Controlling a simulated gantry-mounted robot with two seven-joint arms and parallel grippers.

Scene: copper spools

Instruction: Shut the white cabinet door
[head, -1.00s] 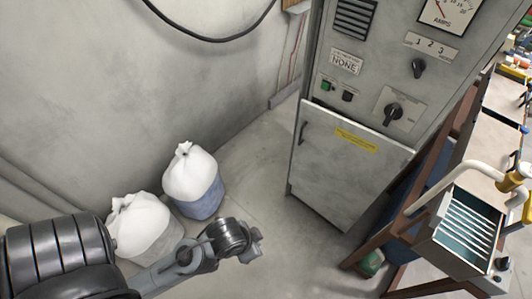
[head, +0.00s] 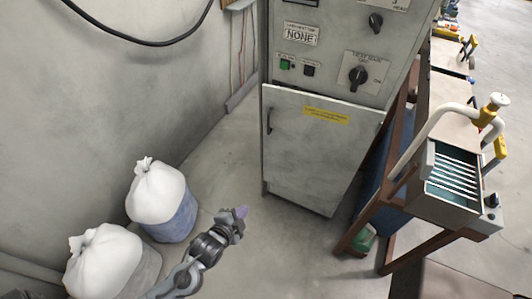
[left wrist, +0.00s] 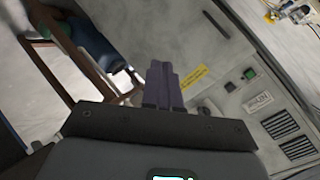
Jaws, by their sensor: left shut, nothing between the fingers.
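The white cabinet door (head: 310,150) is the lower front of a grey cabinet in the head view. It has a dark handle near its left edge and a yellow label near its top. My right gripper is not in view.
Two white-topped sacks (head: 158,192) stand on the floor at the left, by the wall (head: 90,110). The cabinet's control panel (head: 330,65) is above the door. A brown-framed bench with a grey tool box (head: 430,205) stands at the right. Floor before the door is clear.

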